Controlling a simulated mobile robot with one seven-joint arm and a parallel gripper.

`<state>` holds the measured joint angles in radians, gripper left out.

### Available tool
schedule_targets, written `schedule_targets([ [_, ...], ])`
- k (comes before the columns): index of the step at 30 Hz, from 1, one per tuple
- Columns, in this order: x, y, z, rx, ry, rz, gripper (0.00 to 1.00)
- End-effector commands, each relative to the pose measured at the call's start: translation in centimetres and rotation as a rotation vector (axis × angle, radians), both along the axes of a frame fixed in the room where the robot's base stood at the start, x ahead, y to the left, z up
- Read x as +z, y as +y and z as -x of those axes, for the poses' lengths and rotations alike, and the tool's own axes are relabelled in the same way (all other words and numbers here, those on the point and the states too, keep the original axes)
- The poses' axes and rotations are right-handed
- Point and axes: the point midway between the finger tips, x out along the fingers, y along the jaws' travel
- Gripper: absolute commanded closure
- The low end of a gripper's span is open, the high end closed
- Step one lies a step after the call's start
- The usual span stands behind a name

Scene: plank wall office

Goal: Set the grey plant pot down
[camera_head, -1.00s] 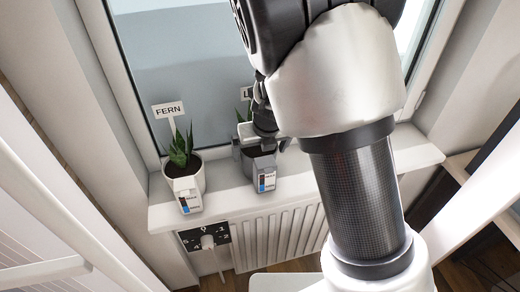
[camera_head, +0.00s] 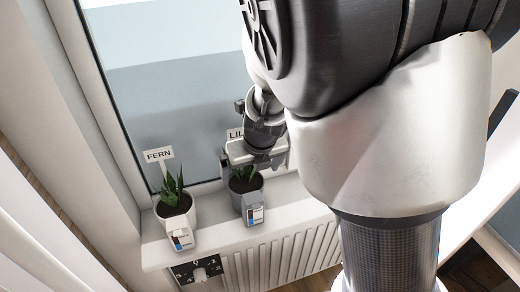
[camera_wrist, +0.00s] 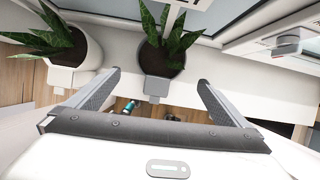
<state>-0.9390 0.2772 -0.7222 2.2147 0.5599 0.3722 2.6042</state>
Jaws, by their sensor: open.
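The grey plant pot (camera_head: 240,207) stands upright on the white windowsill (camera_head: 214,222). It holds a spiky green plant, and a small tag box with a striped label (camera_head: 256,214) is on its front. A sign reading "LIL…" behind it is partly hidden. My gripper (camera_head: 256,166) is above and behind the pot in the head view, empty. In the wrist view its fingers (camera_wrist: 159,78) are spread wide, one on each side of the grey pot (camera_wrist: 160,64), with visible gaps and no contact.
A white pot (camera_head: 176,220) with a "FERN" sign (camera_head: 159,155) stands on the sill to the left. The window (camera_head: 170,100) rises behind. A radiator (camera_head: 285,262) and a dial plate (camera_head: 198,272) are below the sill. The sill to the right is largely hidden by my arm.

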Motion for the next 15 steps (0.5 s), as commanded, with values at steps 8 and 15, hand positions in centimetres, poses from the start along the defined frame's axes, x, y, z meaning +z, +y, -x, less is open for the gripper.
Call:
schedule_targets([
  [8, 6.4, -2.4, 4.6, 0.723, -0.115, 0.124, 0.00],
  [15, 13.3, -7.0, 11.3, 1.619, -0.348, 0.553, 0.00],
])
